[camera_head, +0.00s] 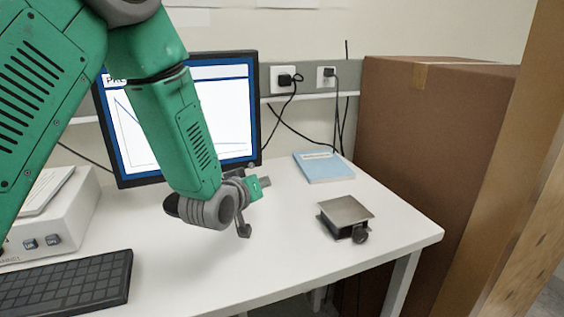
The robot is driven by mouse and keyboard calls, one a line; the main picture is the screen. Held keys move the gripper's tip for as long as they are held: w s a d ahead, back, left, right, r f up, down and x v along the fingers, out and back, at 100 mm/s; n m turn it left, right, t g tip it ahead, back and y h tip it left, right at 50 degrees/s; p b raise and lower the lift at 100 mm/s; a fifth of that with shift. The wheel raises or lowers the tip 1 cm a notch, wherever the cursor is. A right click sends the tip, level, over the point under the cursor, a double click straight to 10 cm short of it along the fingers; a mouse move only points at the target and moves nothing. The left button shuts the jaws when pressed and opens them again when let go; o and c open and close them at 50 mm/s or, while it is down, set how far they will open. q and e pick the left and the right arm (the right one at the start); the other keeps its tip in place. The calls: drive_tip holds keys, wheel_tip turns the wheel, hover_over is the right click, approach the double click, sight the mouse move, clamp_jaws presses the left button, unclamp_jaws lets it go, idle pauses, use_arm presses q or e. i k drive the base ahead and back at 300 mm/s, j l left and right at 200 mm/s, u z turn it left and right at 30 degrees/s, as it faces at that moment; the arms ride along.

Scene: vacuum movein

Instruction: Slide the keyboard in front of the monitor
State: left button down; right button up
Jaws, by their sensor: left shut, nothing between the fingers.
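The black keyboard (72,285) lies on the white desk at the lower left, cut off by the picture edge. The monitor (228,108) stands at the back of the desk with a lit screen showing a graph. My left arm crosses in front of it and hides part of the screen and its foot. My left gripper (254,208) is shut and empty above the desk, in front of the monitor and to the right of the keyboard, apart from both. My right gripper is not in view.
A white instrument box (50,222) stands behind the keyboard. A blue booklet (323,167) and a small metal stage with a black knob (346,214) sit on the right. A tall cardboard box (430,150) stands beyond the desk's right edge. The desk's front middle (200,268) is clear.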

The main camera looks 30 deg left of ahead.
sight(74, 287)
drive_tip(key=k+l, duration=0.1)
drive_tip(key=k, duration=0.9)
